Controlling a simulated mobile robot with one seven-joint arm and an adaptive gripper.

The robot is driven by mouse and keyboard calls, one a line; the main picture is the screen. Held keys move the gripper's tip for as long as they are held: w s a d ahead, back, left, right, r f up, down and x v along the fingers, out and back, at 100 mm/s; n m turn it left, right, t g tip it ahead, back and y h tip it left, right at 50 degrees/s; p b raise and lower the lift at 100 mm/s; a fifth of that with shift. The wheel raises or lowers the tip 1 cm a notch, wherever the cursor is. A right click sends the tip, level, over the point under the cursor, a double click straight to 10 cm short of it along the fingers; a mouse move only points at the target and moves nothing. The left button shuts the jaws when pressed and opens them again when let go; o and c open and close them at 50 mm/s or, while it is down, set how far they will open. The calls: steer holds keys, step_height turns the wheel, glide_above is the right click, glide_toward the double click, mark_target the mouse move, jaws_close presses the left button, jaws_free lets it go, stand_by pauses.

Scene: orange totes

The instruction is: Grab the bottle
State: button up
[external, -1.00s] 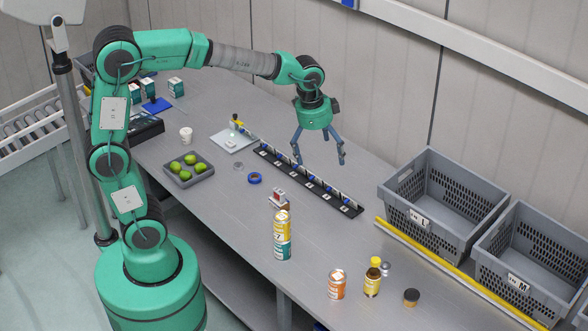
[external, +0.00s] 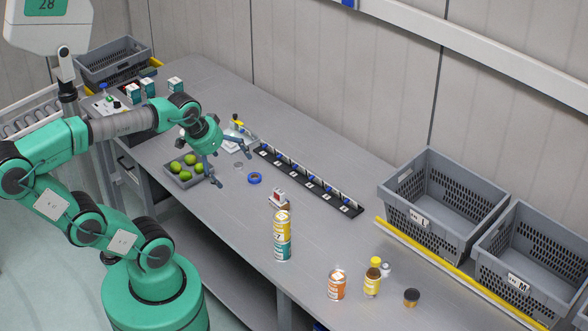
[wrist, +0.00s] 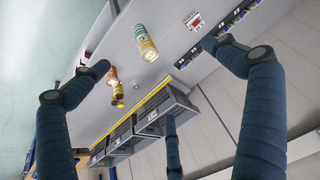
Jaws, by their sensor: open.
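A brown bottle with a yellow cap and yellow label (external: 373,281) stands upright near the front right of the table. It shows small in the wrist view (wrist: 118,97), partly overlapped by an orange-and-white can. My gripper (external: 230,166) is open and empty, with its fingers spread over the table near the tray of green fruit. It is well to the left of the bottle and apart from it. In the wrist view the spread fingers of my gripper (wrist: 158,66) have nothing between them.
An orange can (external: 337,284) stands left of the bottle, with a small dark jar (external: 411,298) on its right. A tall yellow-and-teal can (external: 282,237) stands between gripper and bottle. Grey crates (external: 440,205) line the right side. A black rack (external: 308,181) runs along the middle.

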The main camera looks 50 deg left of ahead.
steer(key=shift+s+a+f+n, duration=0.45)
steer(key=shift+s+f, duration=0.15)
steer(key=shift+s, duration=0.2)
steer(key=shift+c, duration=0.5)
steer(key=c, duration=0.8)
